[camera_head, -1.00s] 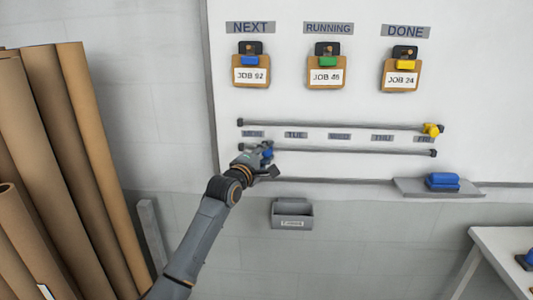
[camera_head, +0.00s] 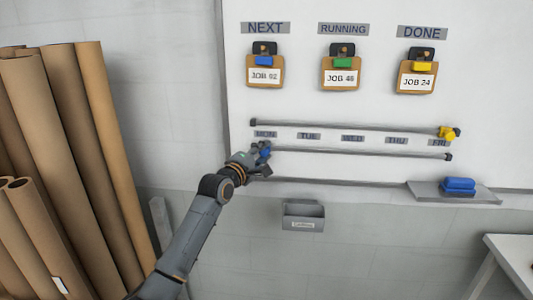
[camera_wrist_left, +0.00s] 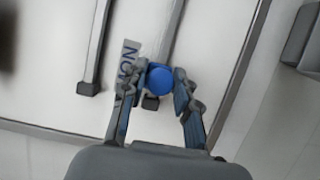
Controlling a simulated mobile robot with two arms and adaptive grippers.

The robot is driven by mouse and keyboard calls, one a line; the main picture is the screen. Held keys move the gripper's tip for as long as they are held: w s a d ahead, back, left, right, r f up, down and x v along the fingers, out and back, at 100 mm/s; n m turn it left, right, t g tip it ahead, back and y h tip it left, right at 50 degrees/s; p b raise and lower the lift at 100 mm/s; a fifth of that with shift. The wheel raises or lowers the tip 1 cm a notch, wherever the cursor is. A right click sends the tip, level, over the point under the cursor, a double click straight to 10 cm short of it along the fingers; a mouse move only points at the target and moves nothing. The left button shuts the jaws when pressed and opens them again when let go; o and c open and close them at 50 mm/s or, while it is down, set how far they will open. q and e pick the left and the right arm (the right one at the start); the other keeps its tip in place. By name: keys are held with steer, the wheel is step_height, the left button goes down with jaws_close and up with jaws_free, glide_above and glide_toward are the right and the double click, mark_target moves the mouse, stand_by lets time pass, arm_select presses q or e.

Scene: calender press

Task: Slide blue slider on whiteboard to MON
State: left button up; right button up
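The blue slider (camera_head: 265,150) is on the lower rail (camera_head: 360,152) of the whiteboard (camera_head: 380,108), directly below the MON label (camera_head: 265,134). My left gripper (camera_head: 262,158) is at the slider. In the left wrist view, the slider's round blue knob (camera_wrist_left: 160,78) is between the two fingertips of my left gripper (camera_wrist_left: 160,74), which appear closed against its sides. The MON label (camera_wrist_left: 129,68) is beside the knob, partly covered by a finger. The rail's dark end (camera_wrist_left: 151,103) shows close to the knob. My right gripper is not in view.
A yellow slider (camera_head: 447,133) is near FRI on the upper rail (camera_head: 350,127). A tray (camera_head: 455,194) with a blue eraser (camera_head: 458,185) is at the lower right. A grey box (camera_head: 303,216) hangs below the board. Cardboard tubes (camera_head: 65,150) stand at left.

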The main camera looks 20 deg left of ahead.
arm_select(q)
steer(key=shift+o, duration=1.2)
steer(key=shift+a, duration=0.25)
steer(key=shift+s, duration=0.1)
steer(key=shift+s+f, duration=0.1)
steer(key=shift+s, duration=0.2)
steer(key=s+a, duration=0.1)
steer(key=s, duration=1)
steer(key=shift+s+a, duration=0.15)
